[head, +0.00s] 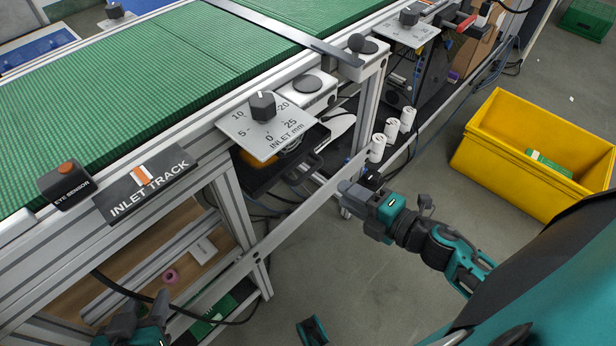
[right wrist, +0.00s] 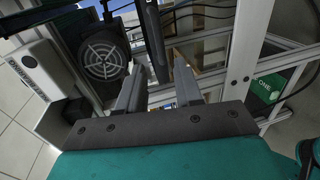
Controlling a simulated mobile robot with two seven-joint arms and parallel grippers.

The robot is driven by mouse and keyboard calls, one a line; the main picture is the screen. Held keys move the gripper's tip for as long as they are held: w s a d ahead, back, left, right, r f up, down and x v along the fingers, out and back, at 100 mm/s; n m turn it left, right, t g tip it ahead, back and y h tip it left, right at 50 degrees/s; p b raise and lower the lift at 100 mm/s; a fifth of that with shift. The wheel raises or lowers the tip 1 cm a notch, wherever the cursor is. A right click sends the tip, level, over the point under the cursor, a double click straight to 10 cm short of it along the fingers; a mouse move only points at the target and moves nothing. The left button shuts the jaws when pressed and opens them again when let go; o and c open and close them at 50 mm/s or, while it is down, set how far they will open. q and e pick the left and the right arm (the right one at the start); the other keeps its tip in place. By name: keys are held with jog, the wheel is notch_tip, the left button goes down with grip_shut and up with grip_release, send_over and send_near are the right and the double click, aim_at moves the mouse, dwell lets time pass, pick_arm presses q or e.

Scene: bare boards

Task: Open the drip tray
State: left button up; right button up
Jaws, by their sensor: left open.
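A black tray (head: 262,182), which looks like the drip tray, sits under the conveyor frame below the inlet dial plate. It is partly hidden by that plate and the frame. My right gripper (head: 350,187) is to the right of the tray and lower in the picture, apart from it, pointing left. In the right wrist view its two fingers (right wrist: 158,92) stand apart with nothing clearly held. A dark upright bar (right wrist: 153,40) shows beyond them; I cannot tell whether it belongs to the tray. My left gripper (head: 135,325) is open at the bottom left, partly cut off, far from the tray.
The inlet dial plate (head: 266,131) juts out over the tray. A diagonal aluminium rail (head: 300,215) crosses below it. White cylinders (head: 392,130) stand right of the tray. A yellow crate (head: 530,150) is on the floor at right; floor between is clear.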

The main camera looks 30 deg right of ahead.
aim_at(310, 175)
jog(key=b+x, duration=0.1)
jog(key=x, duration=1.1)
jog(key=shift+c, duration=0.4)
grip_shut()
jog(key=shift+s, duration=0.1)
